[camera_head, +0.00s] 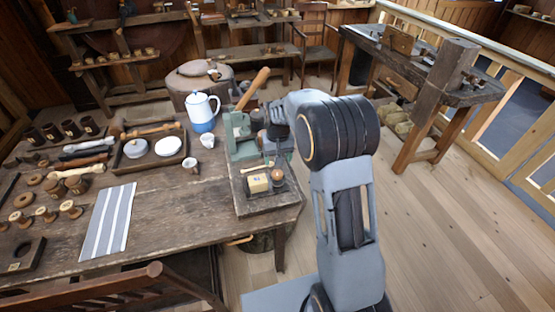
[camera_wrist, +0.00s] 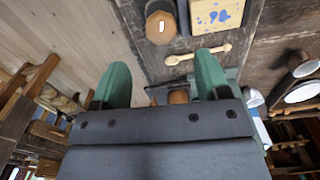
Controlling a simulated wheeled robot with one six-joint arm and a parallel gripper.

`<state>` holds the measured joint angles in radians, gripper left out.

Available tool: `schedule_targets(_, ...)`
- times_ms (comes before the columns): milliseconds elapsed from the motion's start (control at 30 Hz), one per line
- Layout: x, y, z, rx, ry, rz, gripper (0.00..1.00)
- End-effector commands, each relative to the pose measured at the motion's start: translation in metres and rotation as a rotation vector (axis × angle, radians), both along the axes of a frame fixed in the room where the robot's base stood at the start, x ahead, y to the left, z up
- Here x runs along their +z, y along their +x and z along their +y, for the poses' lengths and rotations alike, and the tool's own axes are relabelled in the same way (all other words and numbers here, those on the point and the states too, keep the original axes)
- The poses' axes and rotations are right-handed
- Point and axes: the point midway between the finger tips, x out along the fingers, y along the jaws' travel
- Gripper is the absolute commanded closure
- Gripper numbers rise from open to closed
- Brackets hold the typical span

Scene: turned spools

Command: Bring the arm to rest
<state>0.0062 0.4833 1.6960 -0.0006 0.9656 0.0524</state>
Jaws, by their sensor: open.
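My gripper (camera_wrist: 160,84) shows in the wrist view with its two green fingers well apart and nothing held between them. In the head view, my gripper (camera_head: 277,148) hangs over the right end of the workbench (camera_head: 165,225), beside a green metal fixture (camera_head: 240,135). In the wrist view, a brown faceted wooden piece marked 1 (camera_wrist: 160,27), a pale block with a blue-spotted label (camera_wrist: 215,15) and a thin turned wooden piece (camera_wrist: 198,54) lie beyond the fingertips. A small brown wooden end (camera_wrist: 179,96) shows between the fingers, partly hidden by the gripper body.
The bench holds a white and blue pot (camera_head: 202,112), a tray (camera_head: 128,160) with two white round lidded things, a striped cloth (camera_head: 108,220) and several wooden spools (camera_head: 70,208). Another bench (camera_head: 430,100) stands at the back right. The floor (camera_head: 450,225) at right is clear.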

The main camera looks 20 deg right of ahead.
Motion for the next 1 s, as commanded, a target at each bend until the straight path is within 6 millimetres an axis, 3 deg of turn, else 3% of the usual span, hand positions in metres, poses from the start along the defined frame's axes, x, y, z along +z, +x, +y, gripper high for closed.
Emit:
schedule_targets(567,-0.004,-0.004,0.000,0.009,0.000,0.010,0.31)
schedule_targets(633,-0.013,-0.016,0.000,0.013,0.000,0.041,0.31)
schedule_targets(700,-0.011,-0.035,0.000,0.020,0.001,0.055,0.31)
schedule_targets(1000,0.052,-0.140,0.002,0.050,0.000,-0.043,0.31)
